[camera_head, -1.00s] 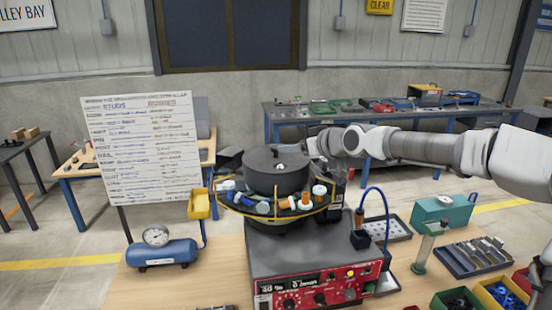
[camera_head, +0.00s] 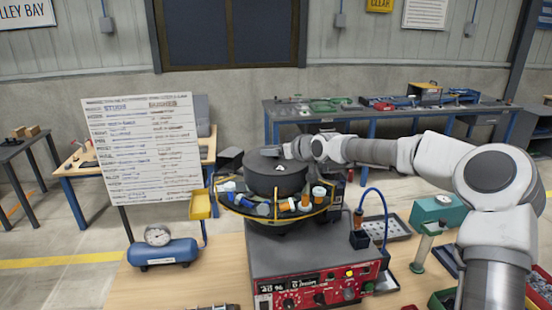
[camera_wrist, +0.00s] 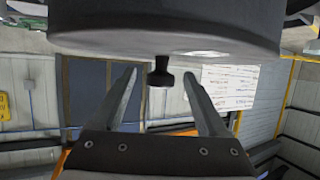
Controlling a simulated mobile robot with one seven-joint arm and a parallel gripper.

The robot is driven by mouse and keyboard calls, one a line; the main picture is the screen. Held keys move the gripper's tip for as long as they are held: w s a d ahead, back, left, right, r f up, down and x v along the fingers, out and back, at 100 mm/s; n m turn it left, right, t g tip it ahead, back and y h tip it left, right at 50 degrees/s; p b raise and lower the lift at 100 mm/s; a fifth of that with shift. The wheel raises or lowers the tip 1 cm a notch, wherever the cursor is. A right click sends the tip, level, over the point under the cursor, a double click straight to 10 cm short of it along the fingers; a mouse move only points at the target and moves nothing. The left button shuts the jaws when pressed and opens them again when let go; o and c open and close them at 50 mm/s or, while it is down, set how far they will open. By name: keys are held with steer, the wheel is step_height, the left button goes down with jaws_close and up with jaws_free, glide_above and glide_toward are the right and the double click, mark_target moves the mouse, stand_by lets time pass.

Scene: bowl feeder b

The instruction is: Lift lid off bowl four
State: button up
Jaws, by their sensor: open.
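The bowl feeder's wide dark bowl (camera_head: 268,218) has a yellow rim and holds several small coloured parts. A dark round drum with a flat lid (camera_head: 262,163) stands in its middle, with a small pale spot on top. In the wrist view the grey lid (camera_wrist: 170,32) fills the top, and its dark knob (camera_wrist: 160,73) shows between my two fingers. My gripper (camera_wrist: 160,80) is open, with a gap on each side of the knob. In the head view my gripper (camera_head: 292,152) is at the lid's far right edge. I cannot read which bowl is number four.
The feeder stands on a red control box (camera_head: 318,287) on a wooden table. A blue hose (camera_head: 384,215), trays and a teal box (camera_head: 436,210) are to the right.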

steer(key=shift+w+a+f, duration=0.15)
steer(key=shift+w+a, duration=0.05)
steer(key=shift+w, duration=0.1)
jaws_close()
